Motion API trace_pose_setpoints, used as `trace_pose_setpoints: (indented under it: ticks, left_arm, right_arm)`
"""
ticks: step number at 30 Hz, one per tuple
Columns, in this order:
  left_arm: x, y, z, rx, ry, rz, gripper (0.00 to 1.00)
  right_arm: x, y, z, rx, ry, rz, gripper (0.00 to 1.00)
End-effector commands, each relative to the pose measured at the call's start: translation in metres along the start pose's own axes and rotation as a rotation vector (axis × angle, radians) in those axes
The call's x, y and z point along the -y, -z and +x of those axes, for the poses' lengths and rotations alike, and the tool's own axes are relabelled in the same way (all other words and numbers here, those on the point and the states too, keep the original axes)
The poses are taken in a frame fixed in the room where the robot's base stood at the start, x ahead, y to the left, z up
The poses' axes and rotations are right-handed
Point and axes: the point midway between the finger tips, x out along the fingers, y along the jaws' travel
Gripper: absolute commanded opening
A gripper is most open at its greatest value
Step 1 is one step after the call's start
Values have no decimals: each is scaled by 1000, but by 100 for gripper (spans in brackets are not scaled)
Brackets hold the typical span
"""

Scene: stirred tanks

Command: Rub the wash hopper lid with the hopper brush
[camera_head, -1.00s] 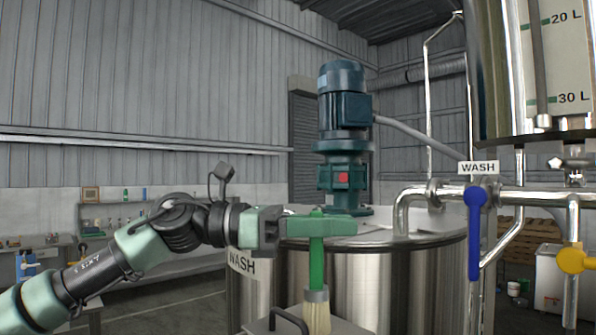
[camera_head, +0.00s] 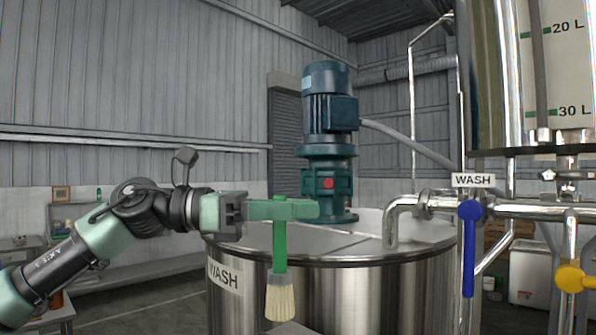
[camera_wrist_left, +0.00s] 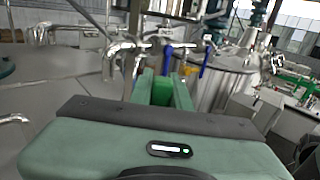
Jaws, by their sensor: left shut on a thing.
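The hopper brush has a green handle (camera_head: 279,247) and pale bristles (camera_head: 280,302) that point down. My left gripper (camera_head: 290,209) is shut on the upper part of the handle and holds the brush upright in front of the wash tank. In the left wrist view the gripper's fingers (camera_wrist_left: 163,90) close around a green block, the brush's top end. A small grey surface (camera_head: 289,328) shows at the bottom edge, just under the bristles. It looks like part of the wash hopper lid, mostly out of view. I cannot tell whether the bristles touch it. My right gripper is not in view.
The steel wash tank (camera_head: 372,292) stands behind the brush with a blue-green motor (camera_head: 329,105) on top. To the right are a pipe with a blue valve handle (camera_head: 469,245) and a yellow valve handle (camera_head: 573,279). A bench stands at the left.

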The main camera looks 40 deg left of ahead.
Motion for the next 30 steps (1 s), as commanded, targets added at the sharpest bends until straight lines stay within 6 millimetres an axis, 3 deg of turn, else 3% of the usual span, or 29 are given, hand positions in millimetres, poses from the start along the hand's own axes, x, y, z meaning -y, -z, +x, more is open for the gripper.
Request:
trace_pose_setpoints:
  ticks: [12, 30]
  left_arm:
    - [3, -38, -7, 2, -1, 0, 0]
    - [3, -38, -8, 1, -1, 1, 0]
  right_arm:
    - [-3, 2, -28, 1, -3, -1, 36]
    - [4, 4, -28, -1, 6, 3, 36]
